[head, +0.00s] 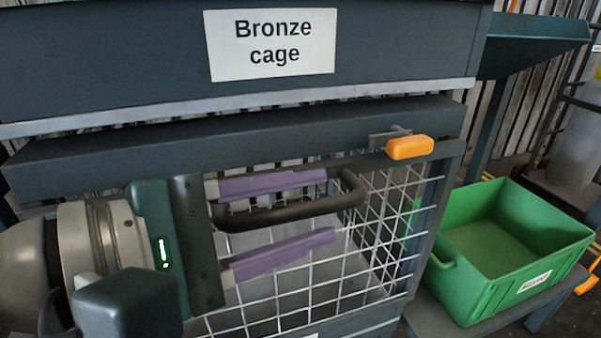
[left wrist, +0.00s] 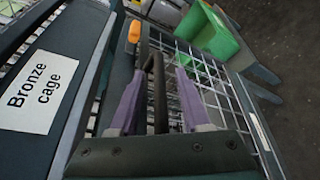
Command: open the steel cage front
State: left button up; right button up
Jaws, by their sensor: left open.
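A wire-mesh cage front (head: 433,225) sits under a dark panel with a white sign (head: 271,43) that reads "Bronze cage"; no "steel" sign shows. A black bar handle (head: 353,187) runs across the upper part of the front. An orange latch tab (head: 410,148) is at the top right corner of the front. My left gripper (head: 330,206) is open, with one purple finger above the handle and one below it. In the left wrist view the handle (left wrist: 159,92) lies between the open fingers (left wrist: 161,75). My right gripper is out of view.
A green bin (head: 510,248) stands to the right on a low grey surface. A dark sloped tray (head: 530,45) is at the upper right. A dark ledge (head: 240,137) runs just above the cage front. Floor shows at the far right.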

pick_arm(q)
grip_shut()
dwell(1.4)
